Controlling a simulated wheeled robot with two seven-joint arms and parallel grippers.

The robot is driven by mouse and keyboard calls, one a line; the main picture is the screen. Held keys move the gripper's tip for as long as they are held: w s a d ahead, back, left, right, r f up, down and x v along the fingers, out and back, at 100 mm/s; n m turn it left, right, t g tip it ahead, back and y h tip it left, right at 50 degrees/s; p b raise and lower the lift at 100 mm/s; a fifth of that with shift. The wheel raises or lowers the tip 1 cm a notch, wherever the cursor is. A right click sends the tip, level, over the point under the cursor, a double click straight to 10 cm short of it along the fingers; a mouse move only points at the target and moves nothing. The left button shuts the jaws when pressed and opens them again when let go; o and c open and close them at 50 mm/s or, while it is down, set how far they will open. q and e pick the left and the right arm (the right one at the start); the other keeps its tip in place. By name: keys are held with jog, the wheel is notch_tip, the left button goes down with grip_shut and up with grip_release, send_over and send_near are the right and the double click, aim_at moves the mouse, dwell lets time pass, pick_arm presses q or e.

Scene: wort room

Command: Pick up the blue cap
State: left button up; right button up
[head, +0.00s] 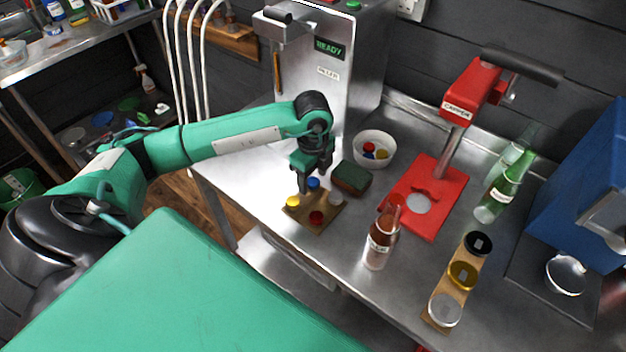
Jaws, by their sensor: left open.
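The blue cap (313,183) sits on a small wooden board (300,214) on the steel bench, at the board's far side. A yellow cap (293,201), a red cap (317,217) and a whitish cap (336,199) share the board. My left gripper (309,186) points down right over the blue cap, its fingers open and partly covering the far side of the board. I cannot tell whether the fingers touch the cap. My right gripper is not in view.
A white bowl of caps (373,149) and a green-brown sponge (351,178) lie right of the gripper. A steel filler machine (325,85) stands behind.

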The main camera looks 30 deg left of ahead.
pick_arm(q)
jog(key=c, duration=1)
jog(key=shift+c, duration=0.2)
jog(key=shift+r, duration=0.1)
